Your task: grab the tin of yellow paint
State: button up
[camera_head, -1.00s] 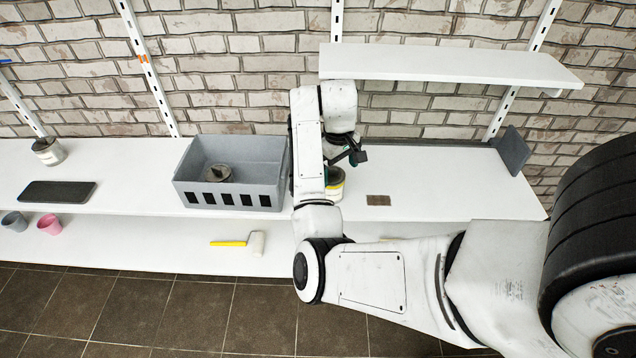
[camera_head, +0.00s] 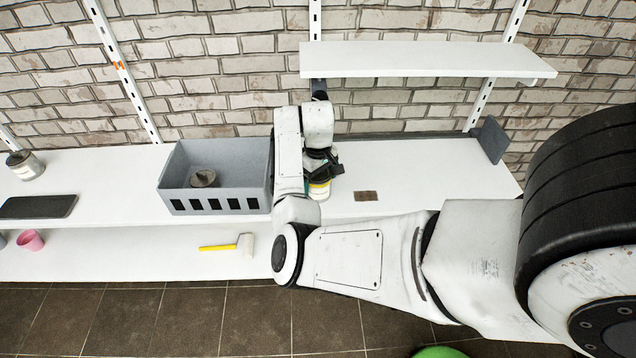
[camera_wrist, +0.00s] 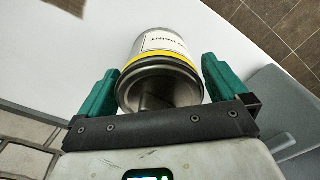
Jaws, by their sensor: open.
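The tin of yellow paint (camera_head: 319,190) stands on the white shelf, right of the grey crate, partly hidden by my arm in the head view. In the wrist view the tin (camera_wrist: 162,62) has a grey metal lid, a yellow band and a white label. My gripper (camera_head: 328,168) is at the tin. In the wrist view its green fingers (camera_wrist: 156,82) are open, one on each side of the tin. A gap shows at the left finger; the right finger is very close to the tin, and I cannot tell whether it touches.
The grey crate (camera_head: 215,206) with a round dark item (camera_head: 203,178) in it stands just left of my arm. A small brown square (camera_head: 366,196) lies to the right. An upper shelf (camera_head: 420,60) overhangs behind. A yellow-handled roller (camera_head: 228,246) lies on the lower shelf.

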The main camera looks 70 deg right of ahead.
jog(key=shift+c, duration=0.3)
jog(key=c, duration=1.2)
jog(key=shift+r, duration=0.2)
